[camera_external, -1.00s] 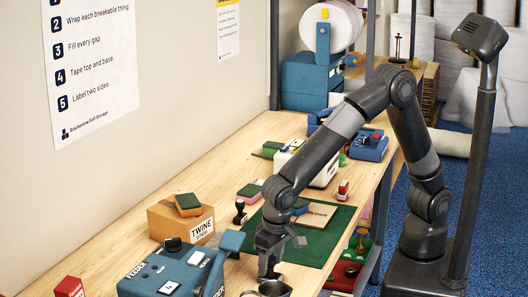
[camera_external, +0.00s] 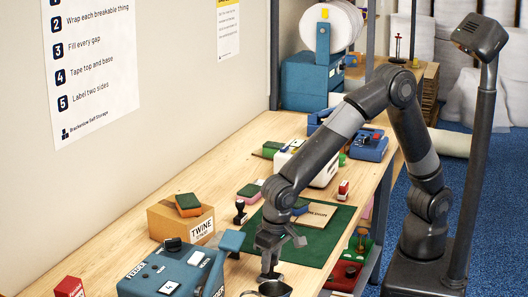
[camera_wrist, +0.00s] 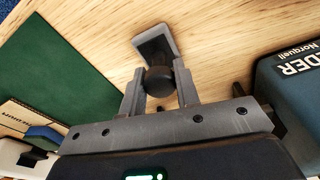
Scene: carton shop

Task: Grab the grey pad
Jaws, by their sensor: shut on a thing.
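A grey, flat-looking piece (camera_wrist: 154,42) with rounded edges, which I take to be the grey pad, lies just past my fingertips in the wrist view. A dark round knob (camera_wrist: 158,80) is in front of it, between the fingers. My gripper (camera_wrist: 159,88) is shut on this knob, one finger against each side. In the external view my gripper (camera_external: 270,272) points down at the near part of the bench, with the dark and grey piece (camera_external: 268,289) under it at the bottom edge. I cannot tell whether it touches the wood.
A blue feeder box (camera_external: 178,272) stands close on the left; its side shows in the wrist view (camera_wrist: 296,85). A green mat (camera_external: 318,248) lies behind and to the right. Black stamps (camera_external: 239,213) and a twine carton (camera_external: 180,222) stand further back. Bare wood surrounds the piece.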

